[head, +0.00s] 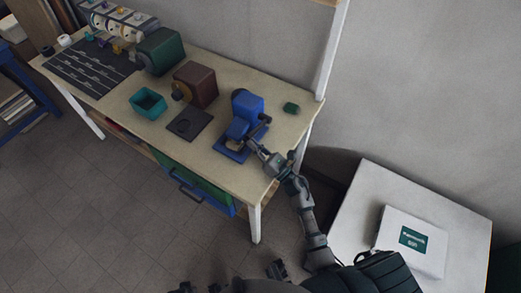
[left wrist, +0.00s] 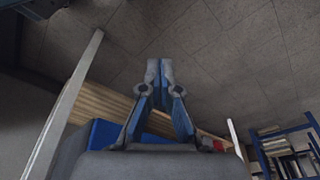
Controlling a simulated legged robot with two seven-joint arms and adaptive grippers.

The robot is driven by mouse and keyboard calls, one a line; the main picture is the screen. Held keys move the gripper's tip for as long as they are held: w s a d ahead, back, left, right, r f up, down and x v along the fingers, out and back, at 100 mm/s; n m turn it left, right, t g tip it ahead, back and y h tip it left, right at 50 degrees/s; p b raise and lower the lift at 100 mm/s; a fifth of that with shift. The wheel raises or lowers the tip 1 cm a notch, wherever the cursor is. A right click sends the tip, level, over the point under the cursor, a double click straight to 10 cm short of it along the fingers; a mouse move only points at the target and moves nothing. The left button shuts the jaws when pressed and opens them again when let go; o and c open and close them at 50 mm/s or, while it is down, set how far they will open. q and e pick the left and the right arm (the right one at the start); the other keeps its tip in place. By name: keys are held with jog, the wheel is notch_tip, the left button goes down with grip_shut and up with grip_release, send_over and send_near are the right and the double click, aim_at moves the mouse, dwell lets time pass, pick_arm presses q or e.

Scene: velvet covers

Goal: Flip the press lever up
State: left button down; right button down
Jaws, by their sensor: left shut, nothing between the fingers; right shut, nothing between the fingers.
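The blue press (head: 247,105) stands near the right end of the workbench, on a blue base plate. A dark lever part (head: 264,119) shows on its right side; its exact angle is too small to tell. My right gripper (head: 254,145) is shut and empty, at the front right of the press, close below the lever. I cannot tell whether it touches the press. My left gripper (left wrist: 159,70) is shut and empty in the left wrist view, with tiled floor behind it, away from the press.
On the workbench (head: 120,112) stand a brown machine (head: 196,84), a green machine (head: 160,51), a teal bin (head: 148,104), a dark plate (head: 190,124) and a small green piece (head: 291,107). A white table (head: 362,205) with a white box (head: 413,241) is at the right.

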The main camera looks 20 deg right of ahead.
jog(key=shift+r, duration=0.15)
dwell(0.3)
